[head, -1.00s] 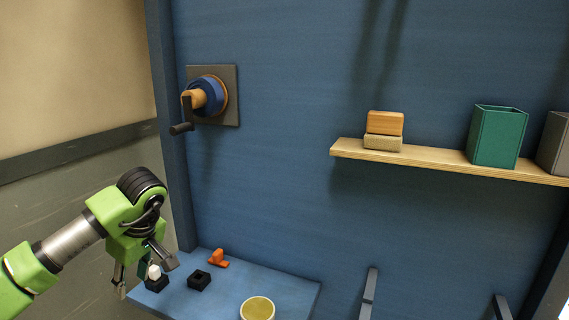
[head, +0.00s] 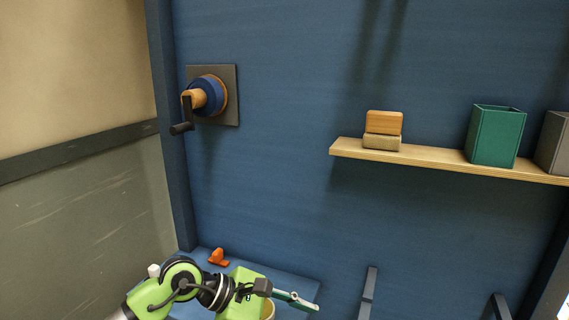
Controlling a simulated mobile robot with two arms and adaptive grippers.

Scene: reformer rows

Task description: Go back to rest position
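My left gripper (head: 290,299) is low in the head view, over the front of the blue table (head: 285,281), with its fingers pointing right. I cannot tell whether its fingers are apart or hold anything. My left arm hides much of the table, and only part of a yellowish round container (head: 268,309) shows behind it. A small white piece (head: 154,270) shows just above the arm at the left. An orange piece (head: 218,257) lies near the table's back edge. My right gripper is not in view.
A wooden shelf (head: 440,167) holds stacked blocks (head: 383,125), a green container (head: 495,136) and a grey container (head: 554,143). A crank (head: 203,96) is mounted on the blue wall (head: 290,190). Dark brackets (head: 368,293) stand at the lower right.

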